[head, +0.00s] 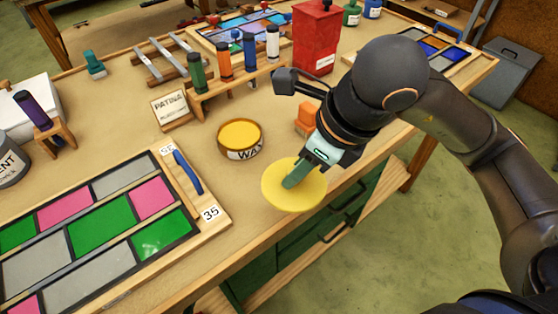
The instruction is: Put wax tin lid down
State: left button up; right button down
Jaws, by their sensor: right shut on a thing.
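The wax tin (240,139) stands open on the bench, with yellow wax showing inside and part of a "WAX" label on its side. The round yellow lid (308,196) is at the bench's front edge, to the right of and nearer than the tin. My right gripper (296,182) is shut on the lid from above. Its fingers hide part of the lid. I cannot tell whether the lid touches the bench. My left gripper is not in view.
A leaded panel (222,205) lies at the left with a blue-handled tool (187,172) on its frame. A PATINA sign (172,108) and a rack of coloured bottles (240,85) stand behind the tin. An orange block (307,116) is beside my right gripper. Bare bench lies between tin and panel.

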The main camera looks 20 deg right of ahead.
aim_at(280, 164)
jog(key=w+f, duration=0.6)
jog(key=w, duration=0.1)
jog(key=shift+a+f, duration=0.3)
jog(key=shift+f, duration=0.05)
jog(key=f, duration=0.3)
jog(key=shift+w+f, duration=0.35)
jog(key=shift+f, duration=0.2)
jog(key=c, duration=1)
grip_release()
jog(key=shift+b, duration=0.35)
jog(key=shift+c, duration=0.2)
jog(key=o, duration=0.4)
jog(key=shift+o, duration=0.2)
